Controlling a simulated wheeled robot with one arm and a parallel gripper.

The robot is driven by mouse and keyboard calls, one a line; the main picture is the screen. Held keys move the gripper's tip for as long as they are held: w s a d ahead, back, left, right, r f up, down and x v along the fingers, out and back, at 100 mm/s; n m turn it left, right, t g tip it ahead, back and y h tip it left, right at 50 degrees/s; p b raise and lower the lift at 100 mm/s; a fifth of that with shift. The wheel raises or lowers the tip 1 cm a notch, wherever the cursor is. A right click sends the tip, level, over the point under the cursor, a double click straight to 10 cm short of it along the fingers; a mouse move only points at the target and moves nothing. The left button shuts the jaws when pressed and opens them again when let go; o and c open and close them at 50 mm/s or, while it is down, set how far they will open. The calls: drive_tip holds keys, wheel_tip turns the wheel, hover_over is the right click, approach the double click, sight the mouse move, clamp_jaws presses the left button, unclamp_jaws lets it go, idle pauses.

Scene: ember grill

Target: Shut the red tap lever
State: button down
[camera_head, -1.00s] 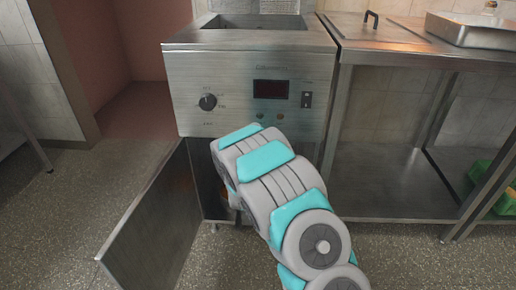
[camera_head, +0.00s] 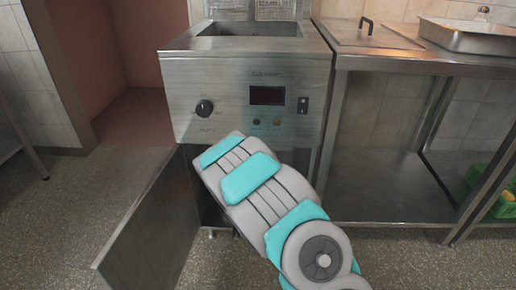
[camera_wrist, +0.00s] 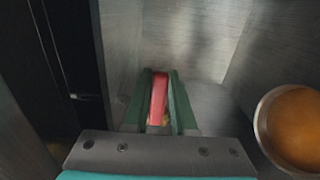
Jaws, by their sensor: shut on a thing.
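The red tap lever (camera_wrist: 158,98) shows in the wrist view, between the two green fingers of my gripper (camera_wrist: 160,103). The fingers are shut on it. A small yellowish part shows just below the lever, and the rest of the tap is hidden. In the head view my arm reaches into the open cabinet under the fryer (camera_head: 250,75), and it hides the lever and my gripper there.
The cabinet door (camera_head: 150,235) stands open to the left of my arm. A round container with orange-brown contents (camera_wrist: 296,128) is at the right in the wrist view. Metal walls are close around my gripper. A steel table (camera_head: 390,190) stands to the right.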

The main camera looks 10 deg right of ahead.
drive_tip(key=c, duration=0.7)
unclamp_jaws()
drive_tip(key=shift+r, duration=0.1)
drive_tip(key=shift+s, duration=0.1)
drive_tip(key=v, duration=0.7)
drive_tip(key=shift+s+a+b, duration=0.1)
drive_tip(key=shift+s+b, duration=0.2)
drive_tip(key=shift+b, duration=0.1)
